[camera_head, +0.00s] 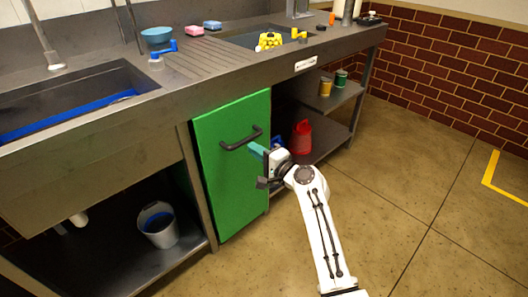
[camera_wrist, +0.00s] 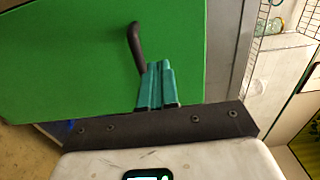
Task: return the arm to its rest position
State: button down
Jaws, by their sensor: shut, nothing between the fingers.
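My gripper (camera_head: 256,150) is in front of the green cabinet door (camera_head: 222,185), near the right end of its dark handle (camera_head: 241,138). My white arm reaches up to it from the bottom of the head view. In the wrist view the teal fingers (camera_wrist: 157,75) are together with nothing between them. They point toward the green door (camera_wrist: 75,60), and the dark handle (camera_wrist: 137,45) shows just beyond the tips. I cannot tell whether the fingers touch the handle. The door looks shut or nearly shut.
A steel counter (camera_head: 200,85) with a sink (camera_head: 75,100) runs above the door. A red container (camera_head: 301,138) stands on the open shelf to the right of the door. A bucket (camera_head: 158,224) stands on the lower left shelf. Floor (camera_head: 420,190) to the right is clear.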

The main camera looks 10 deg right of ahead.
jog(key=shift+v, duration=1.55)
jog(key=s+d+f+n+g+h, duration=0.25)
jog(key=s+f, duration=0.35)
jog(key=s, duration=0.4)
jog(key=s+d+f+n+g+h, duration=0.1)
jog(key=s+d+f+n+g, duration=0.4)
jog(key=s, duration=0.6)
jog(key=s+d+f+n+g+h, duration=0.1)
jog(key=s+f+n+g+h, duration=0.15)
jog(key=s+f, duration=0.6)
jog(key=s+d+r+n+g+h, duration=0.1)
jog(key=s+d+r+g+h, duration=0.15)
jog(key=s, duration=0.75)
jog(key=s+d+r+n+g+h, duration=0.1)
jog(key=s+d+g, duration=0.15)
jog(key=s, duration=0.75)
notch_tip(320, 180, up, 21)
jog(key=p, duration=2.2)
jog(key=shift+d+r, duration=0.2)
jog(key=shift+d, duration=0.25)
jog(key=shift+w, duration=0.15)
